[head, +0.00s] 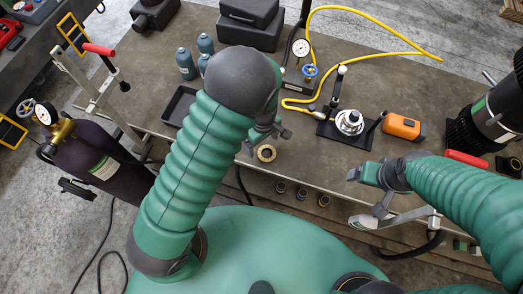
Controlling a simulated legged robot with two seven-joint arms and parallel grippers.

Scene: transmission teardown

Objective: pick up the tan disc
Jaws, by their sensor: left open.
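The tan disc (266,153), a small ring with a dark hole, lies flat on the brown workbench (225,150) near its front edge. My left gripper (268,139) is open just behind and above the disc. Its fingertips are apart, and nothing is between them. The gripper appears not to touch the disc, but the gap in height is hard to judge. My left arm hides part of the bench to the left. My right gripper (356,198) is open and empty at the bench's front edge, to the right of the disc.
A black plate with a silver part (349,122) and an orange box (403,126) stand to the right. A black tray (178,105) is left, partly behind my arm. A yellow hose (365,15) lies behind. Several small rings (300,193) sit below the front edge.

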